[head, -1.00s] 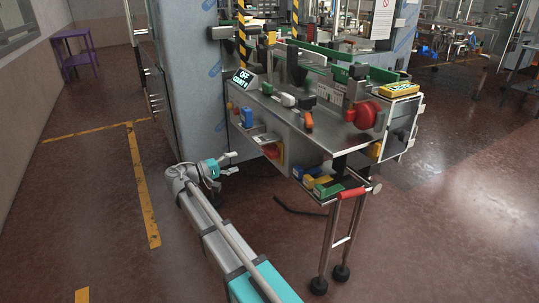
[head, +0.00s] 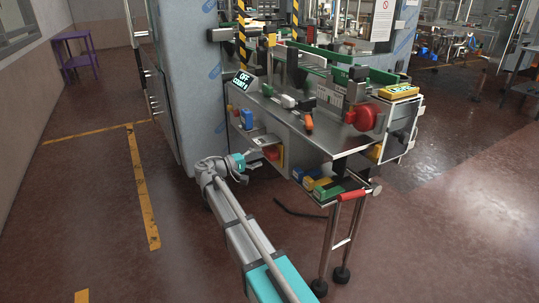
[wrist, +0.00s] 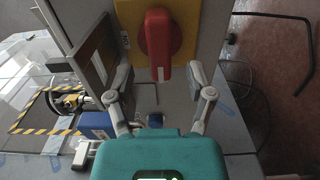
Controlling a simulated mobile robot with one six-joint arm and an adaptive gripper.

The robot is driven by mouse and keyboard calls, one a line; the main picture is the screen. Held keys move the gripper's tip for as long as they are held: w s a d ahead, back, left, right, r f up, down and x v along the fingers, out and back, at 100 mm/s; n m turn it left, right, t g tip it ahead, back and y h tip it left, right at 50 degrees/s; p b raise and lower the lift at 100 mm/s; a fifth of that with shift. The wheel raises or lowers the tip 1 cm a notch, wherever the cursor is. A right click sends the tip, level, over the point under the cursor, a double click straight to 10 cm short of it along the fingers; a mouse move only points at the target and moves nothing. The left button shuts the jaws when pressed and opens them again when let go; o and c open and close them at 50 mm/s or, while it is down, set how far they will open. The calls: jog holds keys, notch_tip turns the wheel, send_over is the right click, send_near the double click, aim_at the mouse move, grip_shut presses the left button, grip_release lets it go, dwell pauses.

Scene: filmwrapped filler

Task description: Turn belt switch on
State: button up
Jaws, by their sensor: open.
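My gripper (wrist: 160,78) is open and empty, with one finger on each side of the handle's line and no clear contact. In the head view the gripper (head: 258,163) is just left of the red switch, partly covering it. A small display (head: 243,80) on the machine reads OFF with a count line.
Above is a metal worktop with an orange-handled part (head: 308,122) and a large red wheel (head: 365,117). A blue box (head: 246,118) is on the side panel. A low tray (head: 345,189) holds coloured blocks.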

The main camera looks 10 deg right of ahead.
aim_at(265, 155)
jog(key=shift+x, duration=2.35)
grip_shut()
